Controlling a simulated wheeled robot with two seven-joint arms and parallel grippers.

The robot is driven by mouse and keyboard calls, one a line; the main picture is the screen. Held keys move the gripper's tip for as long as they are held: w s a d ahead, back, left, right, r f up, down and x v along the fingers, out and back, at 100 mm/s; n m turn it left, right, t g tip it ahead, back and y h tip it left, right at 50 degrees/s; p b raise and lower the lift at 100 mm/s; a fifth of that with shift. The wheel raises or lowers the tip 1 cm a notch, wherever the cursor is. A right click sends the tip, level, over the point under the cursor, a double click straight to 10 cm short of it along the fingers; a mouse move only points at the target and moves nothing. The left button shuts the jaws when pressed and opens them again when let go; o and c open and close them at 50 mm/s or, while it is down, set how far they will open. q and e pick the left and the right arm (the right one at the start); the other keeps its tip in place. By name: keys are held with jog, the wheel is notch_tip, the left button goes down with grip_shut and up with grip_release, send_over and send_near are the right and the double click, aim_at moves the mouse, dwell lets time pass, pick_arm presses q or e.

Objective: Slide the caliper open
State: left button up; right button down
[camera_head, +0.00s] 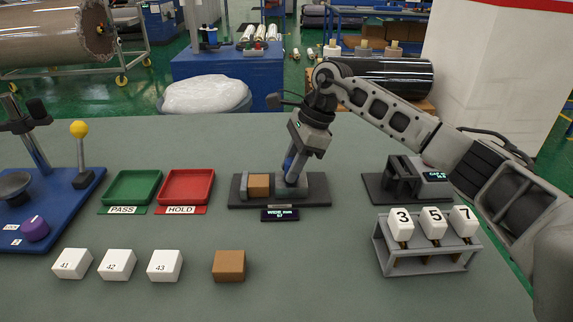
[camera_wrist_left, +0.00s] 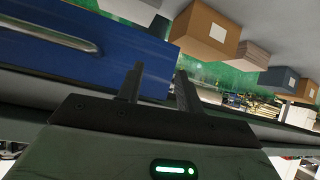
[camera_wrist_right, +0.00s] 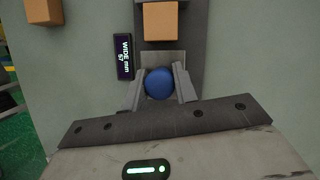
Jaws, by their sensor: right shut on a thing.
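The caliper (camera_head: 318,190) lies on the grey table, a dark base with grey jaws and a brown block (camera_head: 259,185) between them. Its blue knob (camera_wrist_right: 158,83) stands on the sliding part, to the right of the block in the head view. My right gripper (camera_head: 290,172) is shut on the knob from above, with a finger on each side. The small display (camera_head: 280,215) in front reads "WIDE mm 57". My left gripper (camera_wrist_left: 157,88) is open and empty; it shows only in its own wrist view, away from the caliper.
A green PASS tray (camera_head: 132,187) and a red HOLD tray (camera_head: 187,186) lie left of the caliper. White numbered blocks (camera_head: 117,264) and a loose brown block (camera_head: 229,265) lie in front. A rack (camera_head: 425,262) with numbered pieces and another device (camera_head: 400,183) stand right.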

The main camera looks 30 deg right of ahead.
jog(key=shift+s+d, duration=0.3)
jog(key=shift+d, duration=0.4)
jog(key=c, duration=1.1)
grip_release()
jog(key=shift+d+r, duration=0.1)
jog(key=shift+r, duration=0.4)
jog(key=v, duration=1.5)
jog(key=shift+s, duration=0.15)
